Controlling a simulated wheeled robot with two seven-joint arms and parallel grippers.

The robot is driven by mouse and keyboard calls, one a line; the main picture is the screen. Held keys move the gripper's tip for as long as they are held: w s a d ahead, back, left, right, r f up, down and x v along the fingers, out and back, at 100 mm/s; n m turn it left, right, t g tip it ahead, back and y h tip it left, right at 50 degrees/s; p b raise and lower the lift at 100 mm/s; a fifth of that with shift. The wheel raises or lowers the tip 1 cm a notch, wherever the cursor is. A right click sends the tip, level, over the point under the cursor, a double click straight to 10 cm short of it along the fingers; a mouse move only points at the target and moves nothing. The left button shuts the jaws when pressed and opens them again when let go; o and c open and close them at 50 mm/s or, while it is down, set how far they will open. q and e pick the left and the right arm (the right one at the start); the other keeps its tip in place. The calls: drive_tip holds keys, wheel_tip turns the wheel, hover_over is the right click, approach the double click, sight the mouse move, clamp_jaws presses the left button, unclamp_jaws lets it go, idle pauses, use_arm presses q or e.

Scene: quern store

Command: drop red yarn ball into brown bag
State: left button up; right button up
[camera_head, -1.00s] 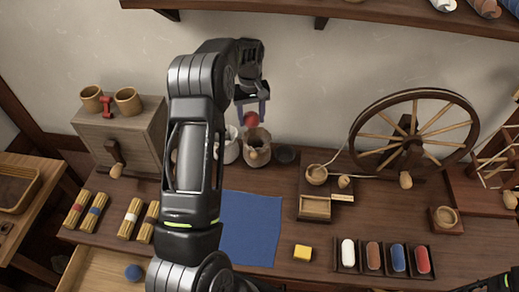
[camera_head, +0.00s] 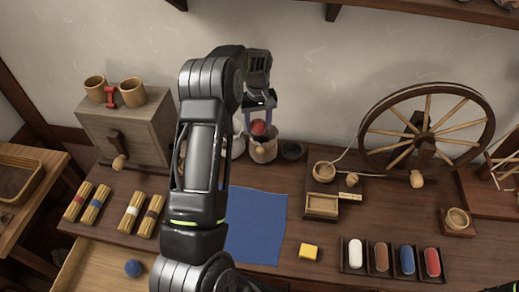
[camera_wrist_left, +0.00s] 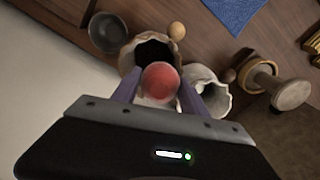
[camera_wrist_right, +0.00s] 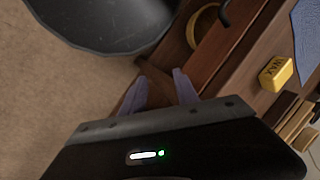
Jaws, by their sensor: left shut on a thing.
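The red yarn ball (camera_head: 259,128) is held between the fingers of my left gripper (camera_head: 260,112). In the left wrist view the ball (camera_wrist_left: 160,79) sits between both fingertips. The brown bag (camera_head: 264,152) stands on the table close below the ball in the head view. In the left wrist view the bag's rim (camera_wrist_left: 129,56) surrounds a dark open mouth, and the ball overlaps its near edge. My right gripper (camera_wrist_right: 161,90) shows in its own wrist view with its fingers apart and nothing between them.
A white bag (camera_wrist_left: 208,88) stands beside the brown bag, and a dark bowl (camera_head: 292,150) on its other side. A wooden box (camera_head: 132,130) with cups stands left. A spinning wheel (camera_head: 427,130) stands right. A blue cloth (camera_head: 256,222) lies in front, with a yellow wax block (camera_head: 309,252).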

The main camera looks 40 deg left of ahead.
use_arm(q)
drive_tip(key=o, duration=1.4)
drive_tip(key=shift+o, duration=0.2)
wheel_tip(320, 180, up, 7)
drive_tip(key=shift+r+b, duration=0.15)
drive_tip(key=shift+b, duration=0.45)
drive_tip(key=shift+r, duration=0.25)
